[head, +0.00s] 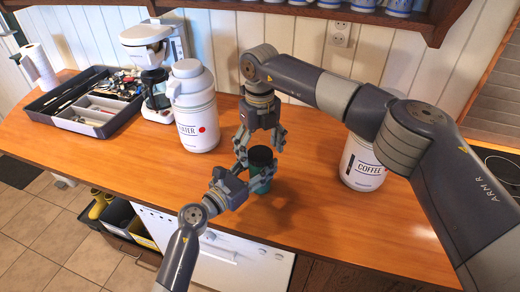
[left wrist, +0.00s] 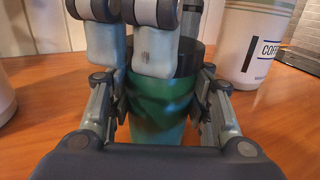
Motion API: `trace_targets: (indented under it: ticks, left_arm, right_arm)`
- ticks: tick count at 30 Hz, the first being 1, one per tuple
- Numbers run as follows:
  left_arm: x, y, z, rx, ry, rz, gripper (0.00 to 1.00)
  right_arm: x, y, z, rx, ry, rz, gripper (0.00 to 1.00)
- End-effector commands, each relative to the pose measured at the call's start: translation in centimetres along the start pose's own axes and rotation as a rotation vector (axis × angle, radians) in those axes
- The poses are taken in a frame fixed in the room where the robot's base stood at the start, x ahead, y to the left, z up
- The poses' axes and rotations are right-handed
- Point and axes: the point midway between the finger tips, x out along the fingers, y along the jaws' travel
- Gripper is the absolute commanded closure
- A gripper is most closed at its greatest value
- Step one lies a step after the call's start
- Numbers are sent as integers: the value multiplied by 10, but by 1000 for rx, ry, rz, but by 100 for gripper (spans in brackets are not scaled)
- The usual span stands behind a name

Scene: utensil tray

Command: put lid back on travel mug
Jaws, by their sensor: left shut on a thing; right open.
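A green travel mug (head: 260,187) stands upright on the wooden counter; it also shows in the left wrist view (left wrist: 160,108). A black lid (head: 261,155) is on top of its rim and looks level; I cannot tell if it is fully seated. It also shows in the left wrist view (left wrist: 190,60). My left gripper (head: 256,178) is shut on the mug, with fingers on both sides of its body (left wrist: 160,115). My right gripper (head: 260,147) points down from above, open, its fingers apart around the lid and partly hiding it in the wrist view.
A white lidded jug (head: 193,105) stands left of the mug, and a white coffee canister (head: 362,165) stands right, behind my right arm. A coffee maker (head: 150,70) and a dark utensil tray (head: 58,123) are further left. The front counter is clear.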

Motion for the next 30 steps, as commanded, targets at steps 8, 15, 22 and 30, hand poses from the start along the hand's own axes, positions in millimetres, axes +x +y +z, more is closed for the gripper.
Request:
trace_targets:
  ticks: [8,15,22,30]
  left_arm:
    - [0,1,1,0,-2,2,100]
    - [0,1,1,0,-2,2,100]
    - [0,1,1,1,-2,2,100]
    - [0,1,1,1,-2,2,100]
  right_arm:
    - [-36,0,0,-1,-1,0,23]
    - [-40,0,0,-2,0,1,23]
    - [-42,0,0,-48,0,1,25]
    - [-51,0,0,-414,1,0,25]
